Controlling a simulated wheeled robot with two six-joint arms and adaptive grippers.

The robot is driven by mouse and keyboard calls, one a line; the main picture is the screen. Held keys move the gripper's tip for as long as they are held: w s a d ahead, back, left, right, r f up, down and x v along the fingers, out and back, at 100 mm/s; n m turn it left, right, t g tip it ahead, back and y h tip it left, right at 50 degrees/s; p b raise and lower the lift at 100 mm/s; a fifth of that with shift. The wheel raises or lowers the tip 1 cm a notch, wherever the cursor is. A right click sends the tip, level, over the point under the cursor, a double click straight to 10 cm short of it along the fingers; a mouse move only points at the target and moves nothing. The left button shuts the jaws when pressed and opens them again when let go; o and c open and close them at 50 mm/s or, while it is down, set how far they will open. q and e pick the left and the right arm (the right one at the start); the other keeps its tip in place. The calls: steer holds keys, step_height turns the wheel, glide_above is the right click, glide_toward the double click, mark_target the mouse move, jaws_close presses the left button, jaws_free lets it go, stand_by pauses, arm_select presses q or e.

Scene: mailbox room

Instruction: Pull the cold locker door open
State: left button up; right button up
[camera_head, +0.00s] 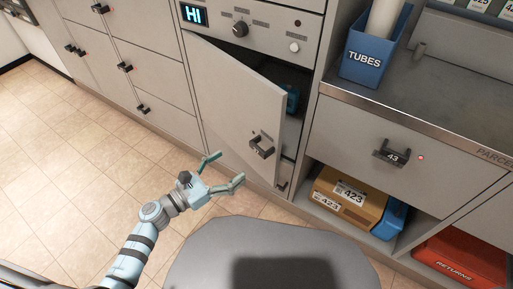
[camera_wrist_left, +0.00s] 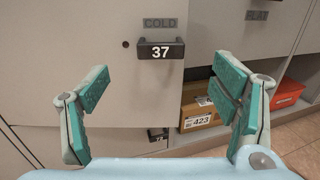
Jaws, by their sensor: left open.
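The cold locker door (camera_head: 240,100) is a grey panel standing ajar, its right edge swung out from the cabinet and a dark gap showing beside it. Its dark handle (camera_head: 262,146) sits low near the free edge. In the left wrist view the handle (camera_wrist_left: 159,49) is marked 37, under a COLD label (camera_wrist_left: 160,23). My left gripper (camera_head: 227,167) is open and empty, in front of the door and lower left of the handle, apart from it. In the wrist view its fingers (camera_wrist_left: 162,78) are spread wide, with the handle ahead and above between them. My right gripper is not in view.
Inside the gap is a blue object (camera_head: 292,98). Right of the door are a drawer with handle 43 (camera_head: 391,154), a carton marked 423 (camera_head: 348,198) and a red returns bin (camera_head: 462,259). A blue TUBES box (camera_head: 368,57) stands on the counter. Tiled floor at left is clear.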

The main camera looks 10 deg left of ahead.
mark_target(256, 148)
arm_select(q)
steer(key=b+x, duration=0.1)
steer(key=x, duration=0.9)
steer(key=shift+d, duration=0.1)
steer(key=shift+w+d, duration=0.2)
steer(key=shift+w, duration=0.1)
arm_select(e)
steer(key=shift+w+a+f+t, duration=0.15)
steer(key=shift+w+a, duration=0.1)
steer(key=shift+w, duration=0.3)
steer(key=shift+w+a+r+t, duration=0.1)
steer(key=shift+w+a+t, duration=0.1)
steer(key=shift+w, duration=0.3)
arm_select(q)
steer(key=shift+c, duration=0.2)
steer(key=c, duration=1.7)
steer(key=shift+o, duration=0.2)
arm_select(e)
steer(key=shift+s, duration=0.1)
arm_select(q)
steer(key=shift+s+a, duration=0.1)
steer(key=shift+s, duration=0.05)
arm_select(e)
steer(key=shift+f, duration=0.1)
